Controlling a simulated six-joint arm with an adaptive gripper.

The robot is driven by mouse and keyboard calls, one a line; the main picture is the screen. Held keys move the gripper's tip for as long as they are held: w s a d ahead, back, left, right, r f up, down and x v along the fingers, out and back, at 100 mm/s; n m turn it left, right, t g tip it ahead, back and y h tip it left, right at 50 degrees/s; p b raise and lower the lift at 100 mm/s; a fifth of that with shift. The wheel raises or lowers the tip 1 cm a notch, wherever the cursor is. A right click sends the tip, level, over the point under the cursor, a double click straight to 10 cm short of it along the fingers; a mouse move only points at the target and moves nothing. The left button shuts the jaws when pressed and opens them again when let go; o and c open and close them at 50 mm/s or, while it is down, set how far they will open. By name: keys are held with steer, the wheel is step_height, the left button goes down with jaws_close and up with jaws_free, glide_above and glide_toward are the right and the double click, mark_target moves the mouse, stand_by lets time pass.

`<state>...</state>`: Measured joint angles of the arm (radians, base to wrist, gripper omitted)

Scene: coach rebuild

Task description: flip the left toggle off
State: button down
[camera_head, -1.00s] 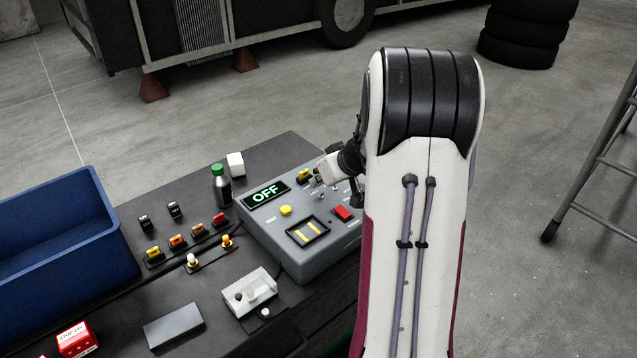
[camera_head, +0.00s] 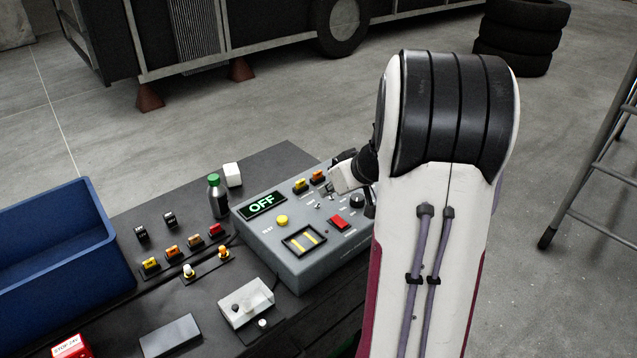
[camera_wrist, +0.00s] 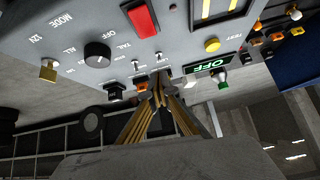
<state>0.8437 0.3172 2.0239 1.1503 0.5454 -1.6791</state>
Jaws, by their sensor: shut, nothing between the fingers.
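The grey control box (camera_head: 262,238) has small silver toggles near its upper edge. The left toggle (camera_head: 317,206) is tiny in the head view, and its lean cannot be made out. In the wrist view, which is turned about, two silver toggles stand side by side; the left toggle (camera_wrist: 158,57) is on the picture's right and the other toggle (camera_wrist: 137,65) on its left. My gripper (camera_wrist: 158,92) is shut and empty, its tips close to the toggles. Whether they touch one cannot be told. The display (camera_head: 262,204) reads OFF in green.
Near the toggles are a yellow rocker (camera_head: 301,185), an orange rocker (camera_head: 318,176), a red switch (camera_head: 340,223) and a black knob (camera_head: 357,201). A green-capped bottle (camera_head: 218,198) stands left of the box. A blue bin (camera_head: 60,255) is at far left.

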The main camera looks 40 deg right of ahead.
steer(key=shift+s+f, duration=0.1)
steer(key=shift+s, duration=2.05)
steer(key=shift+m, duration=0.3)
steer(key=shift+a+m, duration=0.25)
steer(key=shift+m, duration=0.25)
steer(key=shift+s+a+f+m, duration=0.15)
steer(key=shift+a+f+m, duration=0.05)
steer(key=shift+a+m, duration=0.1)
steer(key=s+a+m, duration=0.1)
steer(key=s+a+f+g+y, duration=0.1)
steer(key=a, duration=0.1)
steer(key=s+a+m, duration=0.1)
steer(key=a, duration=0.1)
steer(key=shift+s+f+m+g+y, duration=0.15)
steer(key=shift+s+m+g+y, duration=0.15)
steer(key=shift+g, duration=0.1)
steer(key=s+a+r+n, duration=0.2)
steer(key=s+a+r, duration=0.2)
steer(key=a, duration=0.5)
steer(key=s+a+r+n, duration=0.2)
steer(key=s+a+r, duration=0.2)
steer(key=s+a, duration=0.2)
steer(key=s+a+r+n+g+h, duration=0.1)
steer(key=s+a+r, duration=0.3)
steer(key=a, duration=0.7)
steer(key=shift+s+a+n, duration=0.35)
steer(key=shift+s+n, duration=0.15)
steer(key=shift+s, duration=0.25)
